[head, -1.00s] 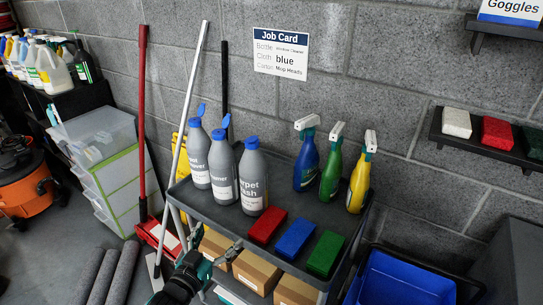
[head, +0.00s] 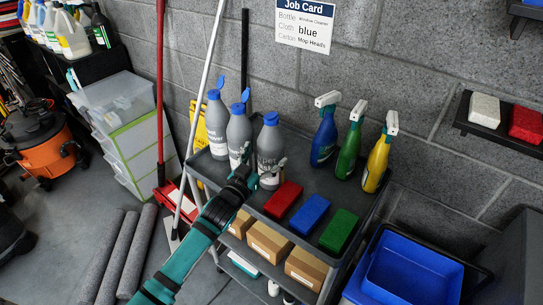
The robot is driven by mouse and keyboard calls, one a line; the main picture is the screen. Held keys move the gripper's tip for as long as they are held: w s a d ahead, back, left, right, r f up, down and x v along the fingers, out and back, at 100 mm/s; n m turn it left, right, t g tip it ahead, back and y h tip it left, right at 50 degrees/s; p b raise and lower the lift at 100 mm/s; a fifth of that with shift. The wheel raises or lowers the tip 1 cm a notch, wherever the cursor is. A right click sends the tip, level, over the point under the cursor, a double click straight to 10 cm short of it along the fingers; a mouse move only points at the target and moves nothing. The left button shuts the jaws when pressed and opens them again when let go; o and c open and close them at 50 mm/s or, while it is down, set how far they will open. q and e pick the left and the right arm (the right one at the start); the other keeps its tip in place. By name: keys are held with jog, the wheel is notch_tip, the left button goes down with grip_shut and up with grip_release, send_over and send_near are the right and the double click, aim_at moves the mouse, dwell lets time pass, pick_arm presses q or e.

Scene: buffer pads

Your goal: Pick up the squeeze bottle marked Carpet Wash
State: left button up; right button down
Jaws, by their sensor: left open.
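The Carpet Wash squeeze bottle (head: 270,138) is grey with a blue cap. It stands upright on the cart's top shelf, rightmost of three similar bottles in the head view. My left gripper (head: 263,167) is open at the lower front of this bottle. Its fingers show in front of the label and hide part of the wording. I cannot tell whether they touch it. The other two grey bottles, one in the middle (head: 238,132) and one at left (head: 217,125), stand close beside it. My right gripper is not in view.
The dark cart (head: 386,184) also holds a red pad (head: 283,200), a blue pad (head: 310,214) and a green pad (head: 339,230) just right of my gripper. Blue (head: 324,137), green (head: 349,150) and yellow (head: 376,164) spray bottles stand behind. Cartons (head: 269,242) fill the lower shelf.

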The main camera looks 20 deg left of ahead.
pick_arm(q)
jog(key=shift+w+r, duration=0.2)
jog(key=shift+w, duration=0.25)
jog(key=w, duration=0.1)
jog(key=w+p, duration=0.1)
jog(key=w, duration=0.2)
jog(key=shift+w+d, duration=0.15)
jog(key=shift+d, duration=0.15)
jog(key=c, duration=1.3)
jog(key=shift+c, duration=0.6)
jog(key=shift+r, duration=0.1)
